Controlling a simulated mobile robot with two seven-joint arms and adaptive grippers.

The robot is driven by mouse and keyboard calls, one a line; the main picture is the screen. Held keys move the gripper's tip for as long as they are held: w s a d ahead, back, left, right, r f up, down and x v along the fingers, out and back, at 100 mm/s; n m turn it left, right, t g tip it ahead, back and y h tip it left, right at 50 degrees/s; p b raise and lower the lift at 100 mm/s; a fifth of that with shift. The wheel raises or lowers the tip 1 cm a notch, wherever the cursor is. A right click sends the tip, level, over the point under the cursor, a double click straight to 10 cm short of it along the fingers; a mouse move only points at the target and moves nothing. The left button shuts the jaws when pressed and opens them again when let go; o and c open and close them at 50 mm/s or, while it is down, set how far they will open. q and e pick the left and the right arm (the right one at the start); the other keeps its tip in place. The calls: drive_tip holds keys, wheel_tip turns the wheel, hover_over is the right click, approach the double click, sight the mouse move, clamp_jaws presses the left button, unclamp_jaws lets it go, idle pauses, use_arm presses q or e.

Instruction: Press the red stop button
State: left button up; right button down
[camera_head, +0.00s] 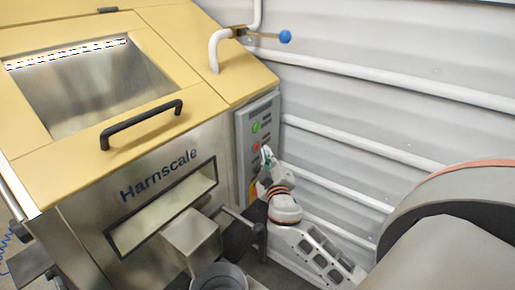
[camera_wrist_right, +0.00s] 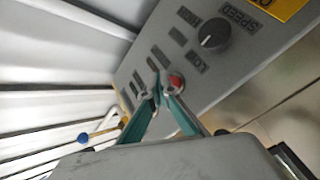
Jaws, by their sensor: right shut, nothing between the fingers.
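The red stop button (camera_head: 256,147) is on the grey control panel (camera_head: 243,130) at the right end of the hopper front. In the right wrist view the red button (camera_wrist_right: 177,82) shows just beside the fingertips. My right gripper (camera_head: 266,151) is shut and empty, with its tips close in front of the panel. In the right wrist view its teal fingers (camera_wrist_right: 157,92) meet at the tips, next to the red button. I cannot tell whether they touch the panel or the button. My left gripper is not in view.
A green button (camera_head: 255,127) sits above the red one. A black speed knob (camera_wrist_right: 214,34) is on the panel. The hopper (camera_head: 90,190) has a black handle (camera_head: 142,124). A blue-knobbed lever (camera_head: 285,37) is above. A ribbed wall (camera_head: 390,90) stands close to the right.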

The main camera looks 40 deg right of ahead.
drive_tip(key=s, duration=0.2)
drive_tip(key=s+d, duration=0.1)
drive_tip(key=s, duration=0.1)
drive_tip(key=shift+s+d, duration=0.15)
drive_tip(key=shift+s, duration=0.1)
idle(0.8)
